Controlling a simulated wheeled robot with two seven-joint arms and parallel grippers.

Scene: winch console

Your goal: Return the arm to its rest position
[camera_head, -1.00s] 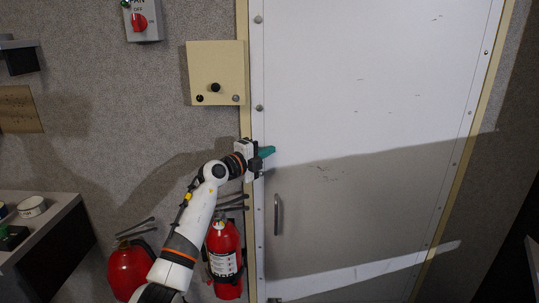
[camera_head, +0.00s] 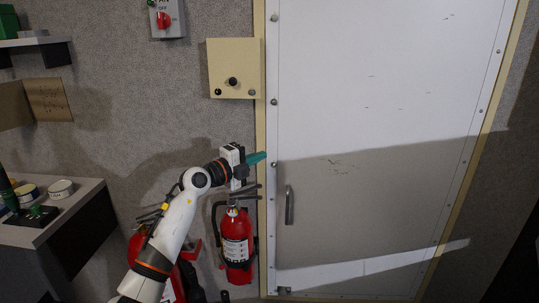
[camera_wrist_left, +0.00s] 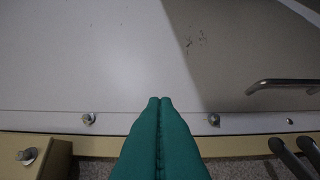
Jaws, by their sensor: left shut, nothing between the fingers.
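My left gripper (camera_head: 256,158) has teal fingers and is in front of the left edge of the white door (camera_head: 390,80). Its fingers point right and look pressed together with nothing between them. In the left wrist view the closed teal fingers (camera_wrist_left: 160,135) point at the door panel, across its bolted edge strip. I cannot tell whether the fingertips touch the door. My white arm (camera_head: 175,225) rises from the bottom left. My right gripper is not in view.
The door has a metal handle (camera_head: 289,205), also in the left wrist view (camera_wrist_left: 283,85). A cream box (camera_head: 235,68) with a black knob is above the gripper. Red extinguishers (camera_head: 238,247) hang below. A shelf (camera_head: 50,215) with small cans is at left.

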